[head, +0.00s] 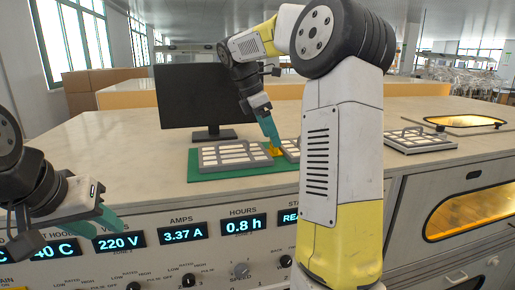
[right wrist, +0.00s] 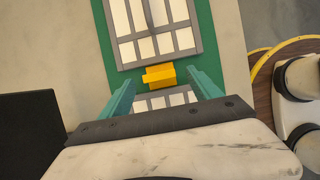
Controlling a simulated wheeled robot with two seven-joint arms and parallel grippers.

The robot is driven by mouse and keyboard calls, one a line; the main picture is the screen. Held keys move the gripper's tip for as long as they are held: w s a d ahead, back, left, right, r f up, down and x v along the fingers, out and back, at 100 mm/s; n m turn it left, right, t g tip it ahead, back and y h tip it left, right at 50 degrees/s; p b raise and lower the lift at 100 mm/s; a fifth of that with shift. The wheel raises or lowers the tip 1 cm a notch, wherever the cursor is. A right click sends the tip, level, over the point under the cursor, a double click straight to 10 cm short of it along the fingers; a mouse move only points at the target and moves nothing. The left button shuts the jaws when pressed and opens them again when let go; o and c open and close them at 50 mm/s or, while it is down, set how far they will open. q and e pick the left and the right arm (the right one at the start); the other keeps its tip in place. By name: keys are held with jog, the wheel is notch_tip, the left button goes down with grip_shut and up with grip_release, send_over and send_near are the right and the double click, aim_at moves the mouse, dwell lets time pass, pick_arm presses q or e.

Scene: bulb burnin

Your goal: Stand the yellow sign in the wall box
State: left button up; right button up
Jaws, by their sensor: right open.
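The small yellow sign (head: 276,151) is on the green mat between two grey trays, partly hidden behind my right gripper's fingers in the head view. In the right wrist view the yellow sign (right wrist: 160,76) lies between the grey trays, with a small block sticking out on its left. My right gripper (head: 269,132) points down at it. Its teal fingers (right wrist: 163,92) are apart, on either side of the sign, with gaps to it. My left gripper (head: 108,217) is low at the left, in front of the panel; its jaw opening is unclear. I cannot make out a wall box.
The trays (head: 235,155) with pale cells rest on the green mat (head: 205,177). A black monitor (head: 198,97) stands behind them. Another tray (head: 420,141) is at the right, near an amber opening (head: 464,122). The bench top at the left is clear.

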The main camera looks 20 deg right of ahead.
jog(key=x, duration=0.3)
jog(key=shift+d+f, duration=0.1)
jog(key=shift+f, duration=0.15)
jog(key=shift+c, duration=0.2)
grip_shut()
jog(key=shift+r, duration=0.55)
jog(key=r, duration=0.2)
jog(key=shift+s+d+r, duration=0.35)
jog(key=shift+d+r, duration=0.05)
jog(key=s+d, duration=0.6)
jog(key=s, duration=0.1)
jog(key=s+d+r, duration=0.1)
jog(key=s+d, duration=0.2)
jog(key=s, duration=0.1)
jog(key=shift+s+d+r, duration=0.1)
jog(key=shift+s+d, duration=0.1)
jog(key=shift+d, duration=0.15)
